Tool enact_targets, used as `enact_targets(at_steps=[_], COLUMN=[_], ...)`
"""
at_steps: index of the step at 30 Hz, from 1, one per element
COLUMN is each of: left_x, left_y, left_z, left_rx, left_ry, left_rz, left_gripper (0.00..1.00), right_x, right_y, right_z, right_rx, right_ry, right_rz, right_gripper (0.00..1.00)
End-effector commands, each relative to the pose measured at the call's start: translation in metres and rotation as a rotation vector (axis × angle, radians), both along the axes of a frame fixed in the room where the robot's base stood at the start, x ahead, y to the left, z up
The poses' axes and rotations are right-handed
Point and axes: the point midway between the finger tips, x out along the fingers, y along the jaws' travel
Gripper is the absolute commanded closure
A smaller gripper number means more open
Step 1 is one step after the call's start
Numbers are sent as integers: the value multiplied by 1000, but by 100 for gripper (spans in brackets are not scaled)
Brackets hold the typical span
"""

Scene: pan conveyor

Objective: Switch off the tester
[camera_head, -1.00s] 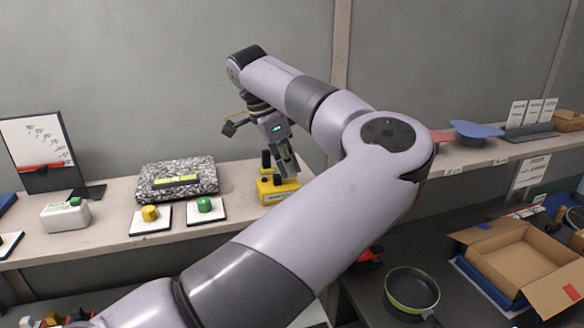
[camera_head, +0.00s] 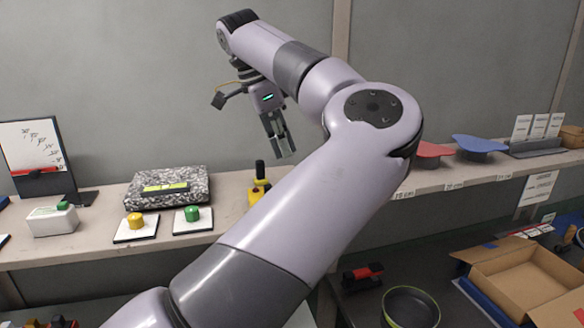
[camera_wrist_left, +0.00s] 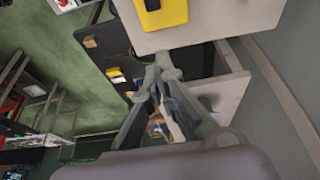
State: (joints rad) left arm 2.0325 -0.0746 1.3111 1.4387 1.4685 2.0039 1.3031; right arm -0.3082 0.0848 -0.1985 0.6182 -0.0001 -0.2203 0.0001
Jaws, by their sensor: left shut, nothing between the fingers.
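A small yellow box with black upright parts, which looks like the tester (camera_head: 254,193), stands on the wall shelf. My arm hides its right side and lower part in the head view. A yellow block, likely the same tester (camera_wrist_left: 162,14), shows at the top edge of the left wrist view, partly cut off. My left gripper (camera_head: 284,150) is shut and empty, pointing down, above and right of the tester and apart from it. Its fingers (camera_wrist_left: 162,68) also show in the left wrist view. The switch position cannot be made out. My right gripper is out of view.
Left along the shelf (camera_head: 105,250) are a green knob (camera_head: 192,213), a yellow knob (camera_head: 136,220), a speckled block with a level (camera_head: 168,190) and a white box (camera_head: 52,222). Red (camera_head: 430,150) and blue (camera_head: 479,145) discs stand right. Below are a pan (camera_head: 410,306) and an open carton (camera_head: 530,276).

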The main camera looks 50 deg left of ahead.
Motion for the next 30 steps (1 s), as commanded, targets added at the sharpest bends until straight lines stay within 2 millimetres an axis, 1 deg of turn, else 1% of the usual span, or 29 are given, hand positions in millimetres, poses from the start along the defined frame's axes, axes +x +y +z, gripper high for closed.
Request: enact_targets(at_steps=[1, 3, 5, 8, 12, 14, 25, 30], left_x=[-2, -4, -6, -8, -8, -8, -8, -8], left_y=[1, 2, 3, 4, 4, 4, 4, 4], left_z=[7, 15, 20, 25, 26, 26, 26, 26], left_rx=[2, 0, 0, 0, 0, 0, 1, 1], left_ry=[-3, -2, -1, 0, 0, 1, 1, 1], left_rz=[-2, -3, -2, 0, 0, 0, -1, -1], left_gripper=[100, 100, 100, 100, 100, 100, 100, 100], right_x=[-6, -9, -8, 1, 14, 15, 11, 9], right_y=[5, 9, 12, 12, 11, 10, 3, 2], right_z=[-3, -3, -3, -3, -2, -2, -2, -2], right_rx=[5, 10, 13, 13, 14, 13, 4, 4], right_ry=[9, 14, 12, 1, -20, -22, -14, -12], right_rz=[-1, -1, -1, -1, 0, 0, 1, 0], right_gripper=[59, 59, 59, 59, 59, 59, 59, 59])
